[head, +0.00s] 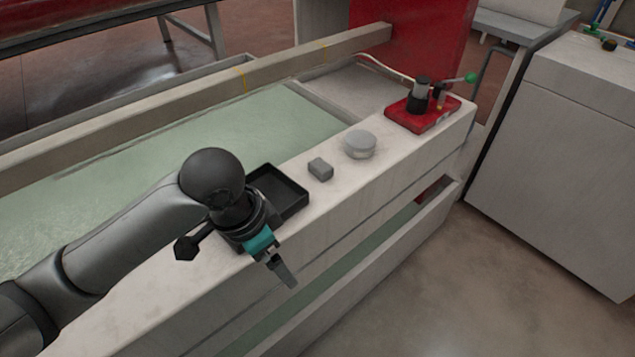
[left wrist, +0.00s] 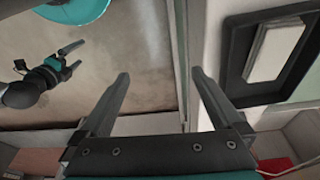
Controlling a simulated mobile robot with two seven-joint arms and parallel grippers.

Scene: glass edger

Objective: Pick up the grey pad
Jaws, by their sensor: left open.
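A small grey block, which looks like the grey pad (head: 320,169), lies on the pale ledge (head: 215,290) between a black tray and a round grey lidded piece. My left gripper (head: 284,273) is near the ledge's front edge, to the left of and nearer than the pad, apart from it. In the left wrist view its two fingers (left wrist: 160,77) are spread with nothing between them. That view does not clearly show the block on the ledge. My right gripper (left wrist: 76,56) shows there at the left, over the floor, its fingers apart and empty.
The black tray (head: 293,203) is beside my left wrist, partly hidden. In the left wrist view a pale rectangular block (left wrist: 274,52) lies in it. The round grey piece (head: 360,145) and a red base (head: 437,118) with a black device stand farther right. A water trough (head: 240,130) lies behind.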

